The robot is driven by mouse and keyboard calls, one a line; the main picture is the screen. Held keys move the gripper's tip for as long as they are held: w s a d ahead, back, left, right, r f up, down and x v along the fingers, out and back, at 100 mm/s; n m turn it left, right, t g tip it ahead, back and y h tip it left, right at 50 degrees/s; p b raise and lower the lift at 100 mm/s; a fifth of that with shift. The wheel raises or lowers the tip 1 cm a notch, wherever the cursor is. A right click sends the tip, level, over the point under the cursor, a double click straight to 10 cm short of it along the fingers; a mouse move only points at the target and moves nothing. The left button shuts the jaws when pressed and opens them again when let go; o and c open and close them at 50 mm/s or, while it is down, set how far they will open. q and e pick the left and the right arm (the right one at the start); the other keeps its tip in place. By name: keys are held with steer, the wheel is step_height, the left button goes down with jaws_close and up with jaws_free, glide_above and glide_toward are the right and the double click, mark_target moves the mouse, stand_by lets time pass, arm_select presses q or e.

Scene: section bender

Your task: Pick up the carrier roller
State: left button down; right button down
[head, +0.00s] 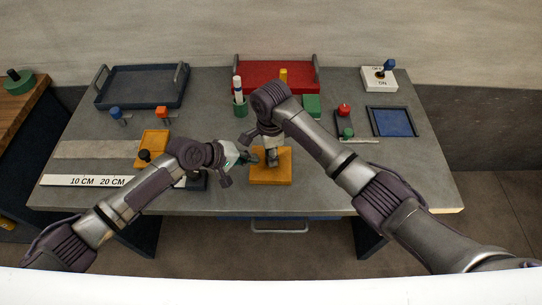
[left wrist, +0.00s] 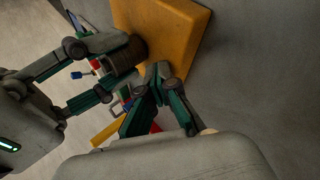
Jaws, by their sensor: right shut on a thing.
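The carrier roller (left wrist: 125,56), a dark brown cylinder, shows in the left wrist view between the fingers of my right gripper (left wrist: 108,72). That gripper is shut on it, over the edge of an orange block (left wrist: 172,28). I cannot tell whether the roller touches the block. In the head view my right gripper (head: 271,160) points down over the orange block (head: 270,180) and mostly hides the roller. My left gripper (head: 253,158) is just left of it; its fingertips (left wrist: 159,72) look together and empty in the left wrist view.
A dark blue tray (head: 143,87) and a red tray (head: 276,75) stand at the back. A blue-floored tray (head: 393,122) and a switch box (head: 378,79) are at right. A marked ruler (head: 85,181) and an orange plate (head: 153,145) lie at left. The front right table is clear.

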steer(key=shift+r, duration=0.1)
step_height(320, 180, up, 10)
stand_by(0.4)
steer(key=shift+r, duration=0.1)
stand_by(0.4)
